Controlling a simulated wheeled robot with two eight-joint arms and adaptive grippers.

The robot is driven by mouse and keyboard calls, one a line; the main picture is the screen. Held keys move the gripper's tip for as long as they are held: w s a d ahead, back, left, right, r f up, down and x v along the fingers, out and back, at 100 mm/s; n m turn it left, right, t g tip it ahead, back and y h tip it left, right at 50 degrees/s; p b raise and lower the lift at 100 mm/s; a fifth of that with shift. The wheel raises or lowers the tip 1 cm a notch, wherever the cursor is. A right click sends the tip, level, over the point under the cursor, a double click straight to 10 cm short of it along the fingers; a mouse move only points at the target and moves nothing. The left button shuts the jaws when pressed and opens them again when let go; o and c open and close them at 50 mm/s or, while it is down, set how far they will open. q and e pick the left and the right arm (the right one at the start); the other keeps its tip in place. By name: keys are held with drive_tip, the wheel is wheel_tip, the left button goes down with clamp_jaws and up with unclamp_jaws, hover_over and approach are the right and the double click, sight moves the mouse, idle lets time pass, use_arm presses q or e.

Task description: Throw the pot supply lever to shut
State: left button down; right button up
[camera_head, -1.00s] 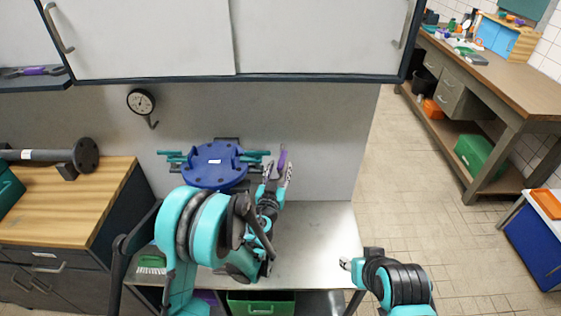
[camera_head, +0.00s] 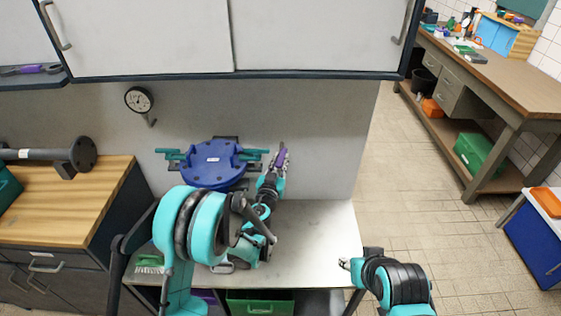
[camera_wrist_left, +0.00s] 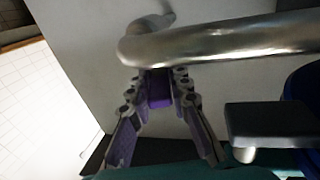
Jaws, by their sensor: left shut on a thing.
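The purple lever (camera_head: 281,158) stands up just right of the blue pot's round lid (camera_head: 213,163), against the grey wall. My left gripper (camera_head: 277,163) is at the lever, with its fingers closed on it. In the left wrist view the purple piece (camera_wrist_left: 158,88) sits between the two fingertips, just below a shiny metal bar (camera_wrist_left: 220,42). The lever's lower part is hidden by my gripper. My right gripper (camera_head: 345,264) is low at the bench's front right edge, away from the lever; its fingers are too small to read.
A grey cabinet (camera_head: 150,40) overhangs the metal bench (camera_head: 315,230). A round gauge (camera_head: 138,99) is on the wall. A wooden counter (camera_head: 75,215) with a flanged pipe stands at left. A green brush (camera_head: 150,262) lies on the bench. Open floor is at right.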

use_arm(q)
drive_tip(key=shift+m+g+h, duration=0.3)
drive_tip(key=shift+m+h, duration=0.3)
drive_tip(key=shift+h, duration=0.3)
drive_tip(key=c, duration=1.4)
unclamp_jaws()
drive_tip(key=shift+a, duration=0.1)
drive_tip(key=shift+s+a, duration=0.1)
drive_tip(key=shift+s, duration=0.15)
drive_tip(key=v, duration=0.7)
drive_tip(key=shift+s, duration=0.25)
